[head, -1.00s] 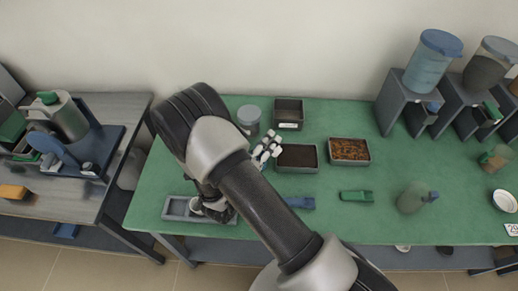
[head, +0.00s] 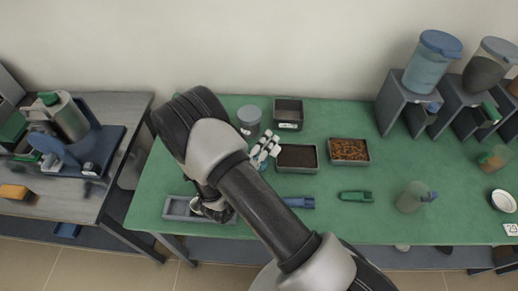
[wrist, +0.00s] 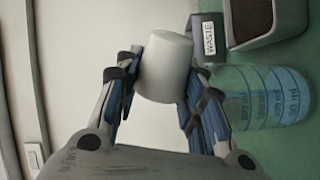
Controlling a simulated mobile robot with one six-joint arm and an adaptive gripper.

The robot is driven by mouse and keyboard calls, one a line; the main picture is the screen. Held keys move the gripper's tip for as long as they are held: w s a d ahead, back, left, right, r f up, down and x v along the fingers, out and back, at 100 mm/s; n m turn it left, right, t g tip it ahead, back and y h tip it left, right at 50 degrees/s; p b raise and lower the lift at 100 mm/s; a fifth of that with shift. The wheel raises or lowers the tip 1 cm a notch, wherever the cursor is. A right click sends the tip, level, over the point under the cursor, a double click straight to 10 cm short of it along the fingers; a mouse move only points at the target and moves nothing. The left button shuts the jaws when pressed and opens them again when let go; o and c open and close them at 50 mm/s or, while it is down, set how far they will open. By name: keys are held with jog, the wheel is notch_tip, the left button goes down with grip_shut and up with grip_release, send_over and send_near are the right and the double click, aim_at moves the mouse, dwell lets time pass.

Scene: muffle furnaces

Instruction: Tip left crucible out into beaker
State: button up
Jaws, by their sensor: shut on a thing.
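My gripper (wrist: 163,75) is shut on a small white crucible (wrist: 164,66), held between its blue-padded fingers. A clear bluish beaker (wrist: 268,95) with graduation marks stands on the green table beside the right finger, lower than the crucible. In the head view my gripper (head: 267,148) is over the back left of the table, and the beaker is mostly hidden there.
A dark box labelled WASTE (wrist: 209,36) and a larger tray (wrist: 232,25) stand near the beaker. A rust-coloured tray (head: 349,150) stands right.

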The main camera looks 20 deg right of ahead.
jog(key=shift+w+a+n+p, duration=0.15)
jog(key=shift+n+p, duration=0.45)
jog(key=shift+n, duration=0.6)
dwell(0.8)
dwell(0.6)
jog(key=m, duration=0.2)
jog(key=m+b, duration=0.1)
jog(key=shift+s+d+r+m, duration=0.1)
jog(key=shift+s+d+m, duration=0.2)
jog(key=shift+m, duration=0.1)
jog(key=shift+r, duration=0.1)
jog(key=m, duration=0.3)
jog(key=r+m+b, duration=0.1)
jog(key=shift+s+d, duration=0.35)
jog(key=shift+m, duration=0.4)
jog(key=shift+s+d+m+b, duration=0.1)
jog(key=shift+s+m+b, duration=0.05)
jog(key=shift+m+b, duration=0.95)
jog(key=shift+r+m, duration=0.15)
jog(key=shift+m, duration=0.55)
